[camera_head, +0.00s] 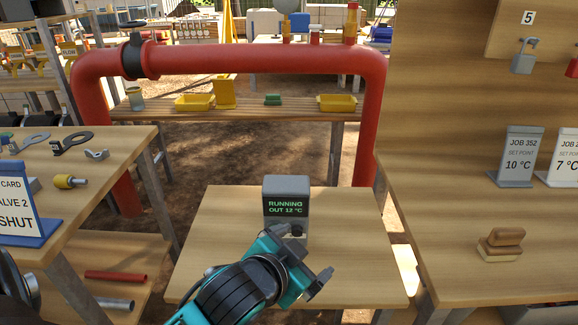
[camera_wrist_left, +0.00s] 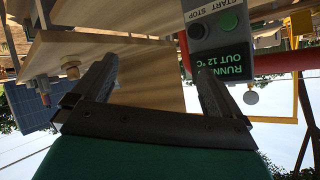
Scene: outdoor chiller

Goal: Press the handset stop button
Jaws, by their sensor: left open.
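The handset is a grey box (camera_head: 286,186) standing on the small wooden table in the head view. Its screen reads RUNNING, OUT 12 °C. The left wrist view shows it upside down (camera_wrist_left: 215,45), with a green button (camera_wrist_left: 228,22) and a dark button (camera_wrist_left: 196,31) under the START and STOP labels. By the label order the dark one is the stop button. My left gripper (camera_head: 310,258) is open and empty, in front of the handset, hiding its lower part in the head view. In the left wrist view its fingers (camera_wrist_left: 155,88) are spread, apart from the buttons. My right gripper is not in view.
The small table (camera_head: 225,245) is otherwise clear. A red pipe (camera_head: 260,58) arches behind it. A bench with tools and a blue VALVE 2 SHUT card (camera_head: 30,215) stands left.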

